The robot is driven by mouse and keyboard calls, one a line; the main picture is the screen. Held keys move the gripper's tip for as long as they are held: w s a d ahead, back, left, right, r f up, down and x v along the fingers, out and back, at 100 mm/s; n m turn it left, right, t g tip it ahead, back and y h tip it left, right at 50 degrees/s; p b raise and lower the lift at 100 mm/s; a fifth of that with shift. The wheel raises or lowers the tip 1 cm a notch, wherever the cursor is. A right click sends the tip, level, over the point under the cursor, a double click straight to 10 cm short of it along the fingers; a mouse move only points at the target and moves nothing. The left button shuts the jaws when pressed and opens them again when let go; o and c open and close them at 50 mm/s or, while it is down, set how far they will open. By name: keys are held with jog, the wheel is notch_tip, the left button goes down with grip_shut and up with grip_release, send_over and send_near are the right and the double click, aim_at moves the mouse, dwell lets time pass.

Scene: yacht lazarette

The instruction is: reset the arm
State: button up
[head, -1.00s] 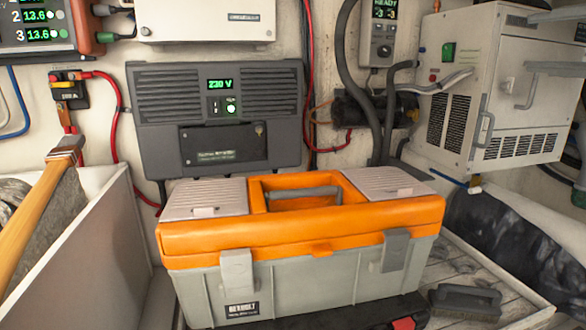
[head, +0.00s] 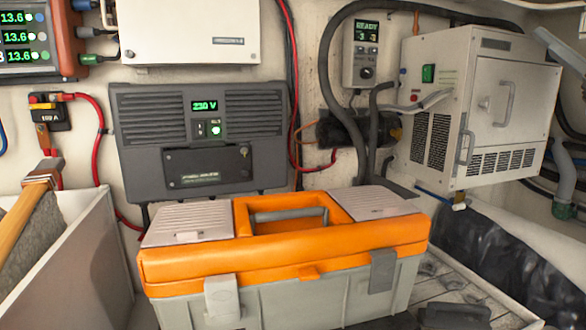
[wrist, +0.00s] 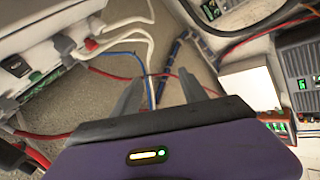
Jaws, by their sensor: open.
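My gripper (wrist: 158,82) shows in the wrist view, with its two grey fingers spread apart and nothing between them. Behind the fingers are a beige panel and several cables. The purple body with a lit indicator at the bottom of that view is mine. Neither my arm nor my gripper shows in the head view.
An orange and grey toolbox (head: 300,255) stands front centre in the head view. Behind it are a wall-mounted inverter (head: 200,140) and a white louvred unit (head: 475,110). A pale bin (head: 80,265) stands left. Loose cables (wrist: 130,55) run close beyond my fingers.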

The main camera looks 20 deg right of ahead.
notch_tip(320, 180, down, 18)
jog(key=s+f+m+g+h, duration=0.1)
jog(key=m+h, duration=1.1)
jog(key=m, duration=0.4)
jog(key=s+a+f+m+g, duration=0.2)
jog(key=a+f, duration=0.2)
jog(key=f, duration=0.5)
jog(key=s+a+f+m+g, duration=0.1)
jog(key=a+f+m+g, duration=0.1)
jog(key=a+f, duration=0.5)
jog(key=s+a+f+n+g+y, duration=0.3)
jog(key=s+a+f+y, duration=0.2)
jog(key=s+a+f, duration=0.3)
jog(key=s+a+f+n+g+y, duration=0.2)
jog(key=s+a+f+n+y, duration=0.2)
jog(key=s+f, duration=1.1)
jog(key=a+f+y, duration=0.2)
jog(key=a, duration=0.2)
jog(key=shift+a+g+y, duration=0.25)
jog(key=shift+g+y, duration=0.05)
jog(key=shift+g, duration=0.1)
